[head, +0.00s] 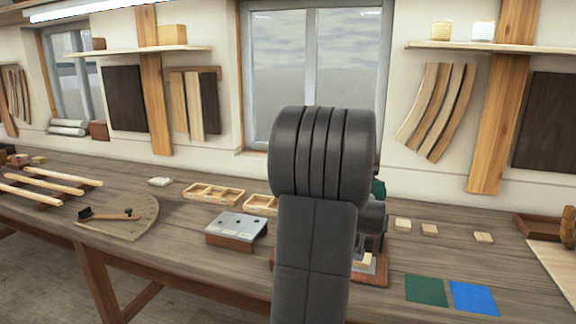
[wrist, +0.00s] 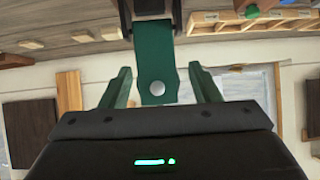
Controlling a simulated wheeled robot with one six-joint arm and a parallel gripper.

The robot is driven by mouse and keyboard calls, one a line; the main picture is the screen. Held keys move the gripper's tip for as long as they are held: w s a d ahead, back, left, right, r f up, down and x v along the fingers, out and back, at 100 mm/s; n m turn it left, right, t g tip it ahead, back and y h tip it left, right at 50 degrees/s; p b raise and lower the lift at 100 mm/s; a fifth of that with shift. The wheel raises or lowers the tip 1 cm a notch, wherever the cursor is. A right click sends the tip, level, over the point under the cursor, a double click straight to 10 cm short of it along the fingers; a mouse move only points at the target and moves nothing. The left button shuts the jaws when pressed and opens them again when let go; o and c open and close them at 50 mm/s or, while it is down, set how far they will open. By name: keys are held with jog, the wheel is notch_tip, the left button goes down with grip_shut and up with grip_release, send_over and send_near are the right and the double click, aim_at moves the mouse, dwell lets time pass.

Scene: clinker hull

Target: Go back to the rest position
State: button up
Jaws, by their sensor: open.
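My gripper (wrist: 160,70) shows in the wrist view with its two green fingers apart. A green upright part with a round silver disc (wrist: 156,87) appears between the fingers in the picture; I cannot tell its distance, but no finger visibly touches it. In the head view my dark arm rises in the middle and hides my gripper. Behind the arm a machine on a reddish wooden base (head: 374,279) is partly hidden, with a small pale block at its foot.
A steel-topped block (head: 237,227) and divided wooden trays (head: 213,194) stand left of the arm. Small pale blocks (head: 430,230), a green mat (head: 426,290) and a blue mat (head: 474,297) lie right. The wall with a window (head: 278,75) and shelves stands behind the bench.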

jog(key=shift+s+f+t+p, duration=0.4)
jog(key=shift+s+f+p, duration=0.15)
jog(key=shift+p, duration=0.25)
jog(key=shift+a+f, duration=0.1)
